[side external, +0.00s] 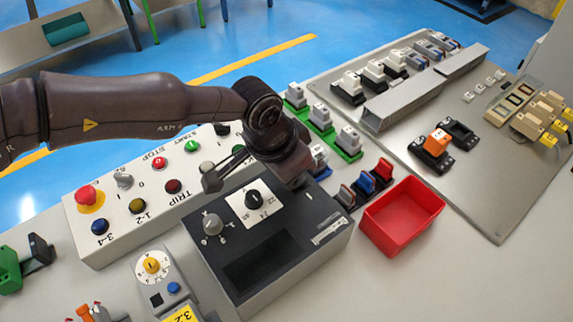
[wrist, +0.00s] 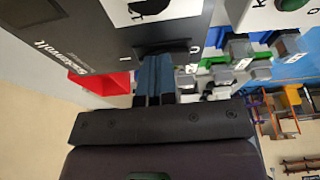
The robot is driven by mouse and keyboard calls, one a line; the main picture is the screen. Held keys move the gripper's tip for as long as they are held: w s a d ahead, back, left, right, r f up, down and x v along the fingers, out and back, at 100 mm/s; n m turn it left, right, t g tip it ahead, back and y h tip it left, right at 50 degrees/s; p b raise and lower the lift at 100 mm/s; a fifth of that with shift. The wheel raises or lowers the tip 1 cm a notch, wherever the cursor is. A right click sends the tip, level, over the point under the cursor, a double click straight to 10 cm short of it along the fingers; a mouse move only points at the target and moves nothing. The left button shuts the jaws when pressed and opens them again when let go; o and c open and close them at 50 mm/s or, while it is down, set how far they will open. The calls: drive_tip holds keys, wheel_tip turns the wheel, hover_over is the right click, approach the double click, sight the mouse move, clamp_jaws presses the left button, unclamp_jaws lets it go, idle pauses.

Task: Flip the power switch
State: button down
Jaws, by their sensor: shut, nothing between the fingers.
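The power switch (wrist: 160,48) is a black rocker set in the top face of a dark box (wrist: 90,30), with I and O marks on either side in the wrist view. My gripper (wrist: 154,58) is shut and empty, its fingertips right at the switch and covering part of it. I cannot tell whether they touch it or which way it is tipped. In the side external view my gripper (side external: 297,184) points down over the far right part of the dark box (side external: 272,245), and the switch is hidden behind it.
A red bin (side external: 402,216) stands right of the dark box. Breakers (side external: 366,184) stand close by on the right. A sloped panel (side external: 130,200) with buttons lies to the left. A grey board (side external: 480,150) with terminals fills the right.

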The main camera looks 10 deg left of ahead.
wheel_tip(320, 180, up, 5)
drive_tip(key=shift+s+r, duration=0.1)
drive_tip(key=shift+s, duration=0.05)
drive_tip(key=a+v, duration=0.1)
drive_tip(key=v, duration=0.7)
drive_tip(key=shift+w+r, duration=0.25)
drive_tip(key=shift+r, duration=0.05)
drive_tip(key=s+a+r+n+t, duration=0.1)
drive_tip(key=s+a+r+n, duration=0.2)
drive_tip(key=s+a, duration=0.4)
drive_tip(key=s+a+r+n+t+y, duration=0.1)
drive_tip(key=s+a+r, duration=0.4)
drive_tip(key=a, duration=1.4)
drive_tip(key=s+a+r+n+t+y, duration=0.1)
drive_tip(key=s+a+r+n, duration=0.2)
drive_tip(key=s+a, duration=0.8)
drive_tip(key=shift+s+a+r+n, duration=0.15)
drive_tip(key=shift+a+r+n, duration=0.45)
drive_tip(key=shift+a, duration=1)
